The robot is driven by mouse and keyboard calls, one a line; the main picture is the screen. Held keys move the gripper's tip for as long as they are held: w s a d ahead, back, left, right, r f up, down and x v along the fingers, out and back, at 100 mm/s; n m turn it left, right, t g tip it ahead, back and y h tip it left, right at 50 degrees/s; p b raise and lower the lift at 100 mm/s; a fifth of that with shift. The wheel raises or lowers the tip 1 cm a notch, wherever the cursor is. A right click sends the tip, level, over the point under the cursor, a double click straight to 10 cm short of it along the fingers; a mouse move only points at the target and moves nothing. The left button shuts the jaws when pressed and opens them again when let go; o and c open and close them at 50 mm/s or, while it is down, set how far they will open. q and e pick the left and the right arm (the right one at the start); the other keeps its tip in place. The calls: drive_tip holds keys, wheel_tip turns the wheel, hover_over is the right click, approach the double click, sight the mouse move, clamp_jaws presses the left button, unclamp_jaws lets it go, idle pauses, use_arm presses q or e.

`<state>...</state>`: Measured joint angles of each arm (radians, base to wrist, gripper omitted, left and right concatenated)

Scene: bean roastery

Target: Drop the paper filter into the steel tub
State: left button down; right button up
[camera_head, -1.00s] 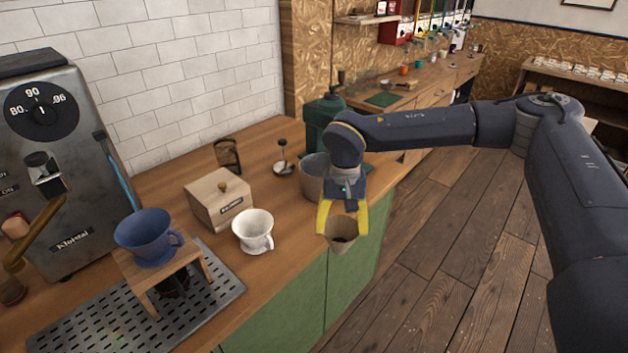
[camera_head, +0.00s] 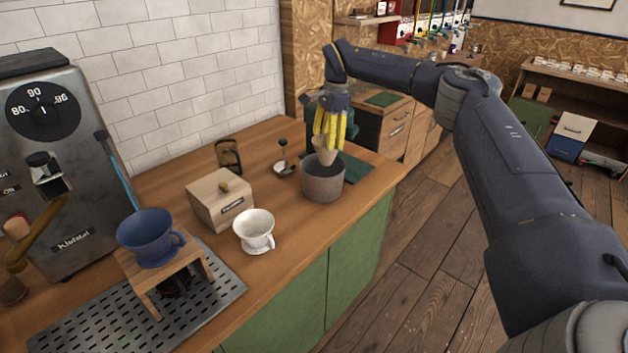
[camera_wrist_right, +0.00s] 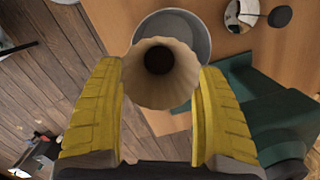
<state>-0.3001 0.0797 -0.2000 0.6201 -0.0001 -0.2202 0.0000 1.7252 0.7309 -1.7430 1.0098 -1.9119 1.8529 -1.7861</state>
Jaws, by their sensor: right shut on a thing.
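The paper filter (camera_head: 326,152) is a tan cone with dark grounds inside. My right gripper (camera_head: 328,142) has yellow fingers and is shut on it, holding it above the steel tub (camera_head: 322,184). In the right wrist view the filter (camera_wrist_right: 163,88) shows between the fingertips of the gripper (camera_wrist_right: 160,95), its open mouth toward the camera. The tub's rim (camera_wrist_right: 203,38) shows behind it, partly hidden by the filter. The grey tub stands upright on the wooden counter. My left gripper is not in view.
A white dripper (camera_head: 254,232) and a wooden box (camera_head: 220,200) stand left of the tub. A blue dripper (camera_head: 150,236) sits on a wooden stand over a drip tray (camera_head: 90,320).

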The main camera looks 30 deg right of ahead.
drive_tip(key=shift+w+d+r+m, duration=0.15)
drive_tip(key=shift+w+d+m, duration=0.45)
drive_tip(key=shift+w+d, duration=0.25)
drive_tip(key=shift+d, duration=0.05)
drive_tip(key=shift+f, duration=2.9)
drive_tip(key=o, duration=0.9)
drive_tip(key=shift+d+r, duration=0.25)
drive_tip(key=shift+r, duration=1.75)
drive_tip(key=shift+d+r, duration=0.2)
drive_tip(key=shift+r, duration=1.75)
drive_tip(key=shift+d+r, duration=0.25)
drive_tip(key=shift+r, duration=1.75)
